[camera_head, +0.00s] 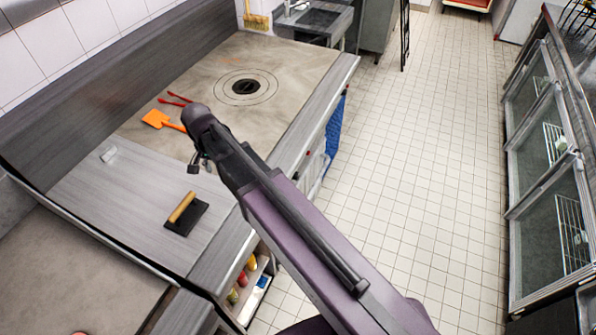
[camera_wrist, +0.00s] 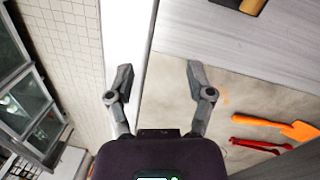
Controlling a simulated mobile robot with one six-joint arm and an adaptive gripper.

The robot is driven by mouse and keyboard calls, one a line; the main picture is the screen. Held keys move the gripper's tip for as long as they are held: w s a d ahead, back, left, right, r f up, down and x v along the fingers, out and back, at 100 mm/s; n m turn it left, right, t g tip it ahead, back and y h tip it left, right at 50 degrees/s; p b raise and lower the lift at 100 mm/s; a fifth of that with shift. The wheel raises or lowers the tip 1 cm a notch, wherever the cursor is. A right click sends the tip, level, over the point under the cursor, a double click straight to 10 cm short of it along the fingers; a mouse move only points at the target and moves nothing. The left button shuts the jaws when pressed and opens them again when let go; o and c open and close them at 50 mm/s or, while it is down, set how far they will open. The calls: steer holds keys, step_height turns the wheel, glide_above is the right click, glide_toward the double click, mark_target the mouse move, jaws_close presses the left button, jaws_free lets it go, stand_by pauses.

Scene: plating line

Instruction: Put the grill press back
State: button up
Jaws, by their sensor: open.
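The grill press (camera_head: 184,216), a dark flat plate with a yellow-tan handle, rests on the grey metal counter (camera_head: 120,222) left of the arm. In the wrist view, part of the grill press (camera_wrist: 252,6) shows at the top edge, cut off by the frame. My gripper (camera_head: 201,166) is above the counter, up and right of the press in the head view and apart from it. In the wrist view, my gripper (camera_wrist: 157,75) has its two fingers spread with nothing between them, over the counter's front edge.
An orange spatula (camera_head: 156,118) and red tongs (camera_head: 176,99) lie on the griddle plate (camera_head: 205,75) beyond the counter. Bottles (camera_head: 241,279) stand on a shelf below. The tiled floor (camera_head: 400,180) is clear; glass-fronted cabinets (camera_head: 545,150) line the right.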

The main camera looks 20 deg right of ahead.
steer(key=s+d+n, duration=0.2)
steer(key=s+d, duration=0.2)
steer(key=d, duration=0.7)
steer(key=s+d+n+t, duration=0.1)
steer(key=s+d+n, duration=0.2)
steer(key=d, duration=0.8)
steer(key=shift+s+d+y, duration=0.2)
steer(key=shift+s+y, duration=0.15)
steer(key=shift+y, duration=0.05)
steer(key=shift+f, duration=0.15)
step_height(320, 180, down, 4)
steer(key=b, duration=0.4)
steer(key=shift+f, duration=0.1)
steer(key=shift+c, duration=0.2)
steer(key=shift+c, duration=0.6)
